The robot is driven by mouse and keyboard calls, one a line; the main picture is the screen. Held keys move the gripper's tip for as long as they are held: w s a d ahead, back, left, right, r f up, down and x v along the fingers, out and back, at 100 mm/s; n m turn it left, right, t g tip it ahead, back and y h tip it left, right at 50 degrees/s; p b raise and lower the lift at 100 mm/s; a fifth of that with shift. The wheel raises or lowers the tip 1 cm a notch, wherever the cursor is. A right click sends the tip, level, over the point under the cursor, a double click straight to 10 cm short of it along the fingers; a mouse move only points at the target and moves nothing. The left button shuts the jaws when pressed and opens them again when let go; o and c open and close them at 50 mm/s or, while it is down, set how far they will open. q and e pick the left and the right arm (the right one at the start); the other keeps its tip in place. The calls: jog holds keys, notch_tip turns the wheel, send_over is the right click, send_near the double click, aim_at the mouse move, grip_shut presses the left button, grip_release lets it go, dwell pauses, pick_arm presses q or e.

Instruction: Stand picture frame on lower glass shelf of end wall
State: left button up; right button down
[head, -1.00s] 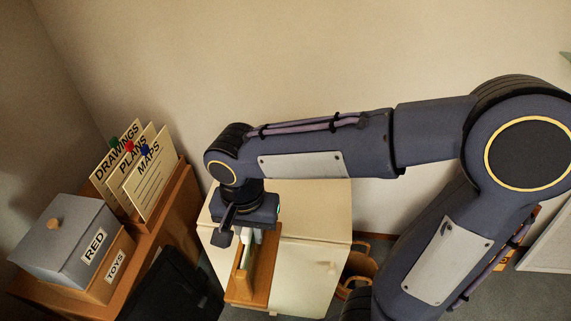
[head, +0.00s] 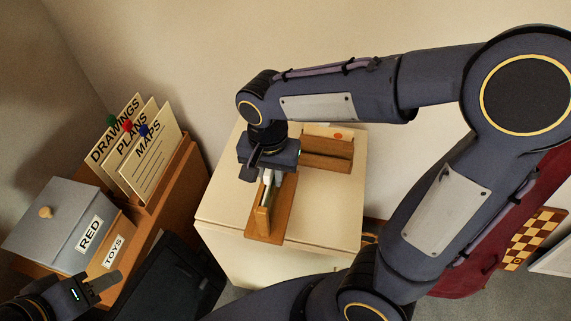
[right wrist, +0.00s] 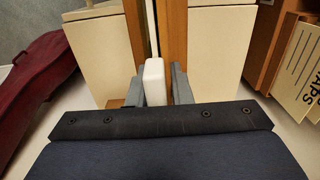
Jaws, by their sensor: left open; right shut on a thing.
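My right gripper (head: 267,172) is shut on a white block (right wrist: 153,82) with rounded edges, which shows between its fingers in the right wrist view. A brown wooden piece (head: 264,222) with an upright wall lies directly below the gripper in the head view, over the white cabinet top. I cannot tell whether the white block is part of it, or whether it is the picture frame. My left gripper (head: 100,288) is open at the lower left, beside the labelled boxes. I make out no glass shelf.
The white cabinet (head: 230,205) also bears a second brown wooden piece (head: 328,160). To the left stand a grey box marked RED (head: 60,222), a TOYS box (head: 113,252) and a rack of cards (head: 150,160). A dark red case (right wrist: 40,75) and a checkered board (head: 530,235) are at the right.

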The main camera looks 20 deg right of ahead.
jog(key=w+d, duration=0.1)
jog(key=w+d+f, duration=0.1)
jog(key=w, duration=0.1)
jog(key=w+d+f+p, duration=0.1)
jog(key=shift+w+d+f, duration=0.15)
jog(key=shift+d, duration=0.15)
jog(key=w+d+f+p, duration=0.1)
jog(key=w+d+f, duration=0.1)
jog(key=f, duration=0.7)
jog(key=shift+w+d, duration=0.4)
jog(key=shift+w, duration=0.45)
jog(key=shift+f, duration=0.2)
jog(key=c, duration=1.3)
grip_release()
jog(key=shift+r, duration=0.15)
